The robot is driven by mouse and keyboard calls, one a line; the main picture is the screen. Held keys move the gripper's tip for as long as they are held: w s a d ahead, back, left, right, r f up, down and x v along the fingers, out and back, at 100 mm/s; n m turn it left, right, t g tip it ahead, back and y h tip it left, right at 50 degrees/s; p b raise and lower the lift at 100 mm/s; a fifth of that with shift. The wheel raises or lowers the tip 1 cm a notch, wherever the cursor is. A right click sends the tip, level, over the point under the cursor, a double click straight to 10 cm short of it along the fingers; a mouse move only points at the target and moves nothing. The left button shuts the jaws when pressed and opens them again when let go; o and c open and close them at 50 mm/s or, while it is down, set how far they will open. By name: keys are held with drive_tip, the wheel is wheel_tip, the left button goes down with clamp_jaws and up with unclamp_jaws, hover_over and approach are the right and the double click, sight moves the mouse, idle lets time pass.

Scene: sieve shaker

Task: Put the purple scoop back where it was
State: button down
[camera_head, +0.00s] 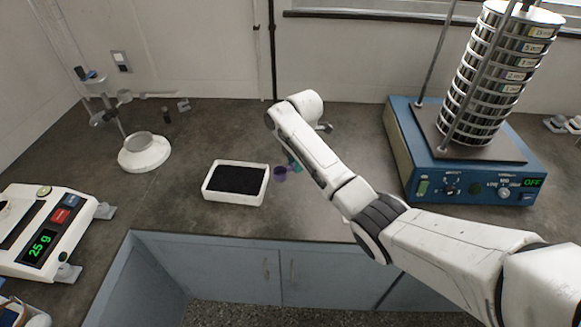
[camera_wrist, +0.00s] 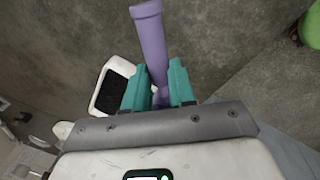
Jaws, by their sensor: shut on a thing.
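The purple scoop (camera_wrist: 151,45) is held between the two teal fingers of my gripper (camera_wrist: 158,82) in the wrist view. Its long purple shaft runs up the picture from the fingers, and its lower part is partly hidden by the gripper. In the head view the scoop's purple cup (camera_head: 280,173) shows just right of the white tray, above or near the bench. My gripper (camera_head: 293,163) is mostly hidden behind my arm there; only a bit of teal shows.
A white tray (camera_head: 236,201) of black grains stands left of the scoop. A scale (camera_head: 38,236) reading 25 g is at the left, a white stand (camera_head: 145,155) behind. The blue sieve shaker (camera_head: 466,185) stands at the right. Bare bench (camera_head: 215,125) lies behind the tray.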

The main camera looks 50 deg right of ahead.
drive_tip(key=shift+f+b, duration=3.05)
drive_tip(key=shift+f, duration=0.35)
drive_tip(key=shift+f+b, duration=1.25)
drive_tip(key=shift+f, duration=0.85)
drive_tip(key=c, duration=0.9)
unclamp_jaws()
drive_tip(key=shift+o, duration=0.2)
wheel_tip(320, 180, up, 11)
drive_tip(key=s, duration=0.1)
drive_tip(key=shift+s+f, duration=0.15)
drive_tip(key=shift+s, duration=0.05)
drive_tip(key=shift+a, duration=0.15)
